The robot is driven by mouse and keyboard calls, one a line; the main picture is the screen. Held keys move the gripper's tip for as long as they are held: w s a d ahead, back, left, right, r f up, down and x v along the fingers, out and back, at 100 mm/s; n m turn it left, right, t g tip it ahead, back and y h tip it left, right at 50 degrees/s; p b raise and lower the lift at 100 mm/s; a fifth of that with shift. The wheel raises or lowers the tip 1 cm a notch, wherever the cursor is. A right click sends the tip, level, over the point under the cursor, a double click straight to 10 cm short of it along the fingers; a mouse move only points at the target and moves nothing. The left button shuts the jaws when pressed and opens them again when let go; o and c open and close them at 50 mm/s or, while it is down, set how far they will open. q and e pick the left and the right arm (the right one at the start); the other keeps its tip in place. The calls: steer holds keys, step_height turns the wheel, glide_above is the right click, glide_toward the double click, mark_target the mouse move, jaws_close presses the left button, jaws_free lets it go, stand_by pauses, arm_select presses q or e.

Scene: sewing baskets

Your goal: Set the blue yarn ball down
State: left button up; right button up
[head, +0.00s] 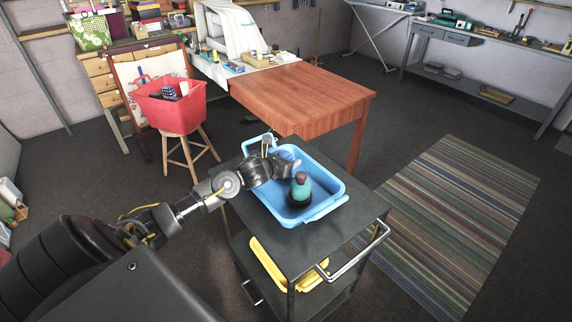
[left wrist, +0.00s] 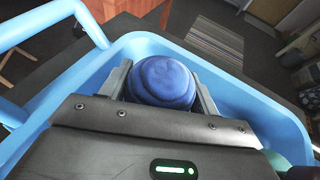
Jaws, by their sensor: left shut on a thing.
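The blue yarn ball (left wrist: 161,80) sits between the two fingers of my left gripper (left wrist: 163,85), which is shut on it. In the head view the ball (head: 287,156) shows only in part, just past my left gripper (head: 282,163). The gripper and ball are over or inside a light blue basket (head: 327,209) on a dark cart. Whether the ball touches the basket floor cannot be told. My right gripper is not in view.
A teal and brown object on a dark base (head: 300,188) stands in the blue basket beside the gripper. A yellow basket (head: 268,268) is on the cart's lower shelf. A red basket (head: 171,111) sits on a wooden stool. A wooden table (head: 302,95) stands behind.

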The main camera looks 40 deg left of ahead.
arm_select(q)
step_height(320, 180, down, 2)
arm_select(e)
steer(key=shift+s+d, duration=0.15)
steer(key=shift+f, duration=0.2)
arm_select(q)
steer(key=o, duration=0.6)
steer(key=shift+o, duration=0.4)
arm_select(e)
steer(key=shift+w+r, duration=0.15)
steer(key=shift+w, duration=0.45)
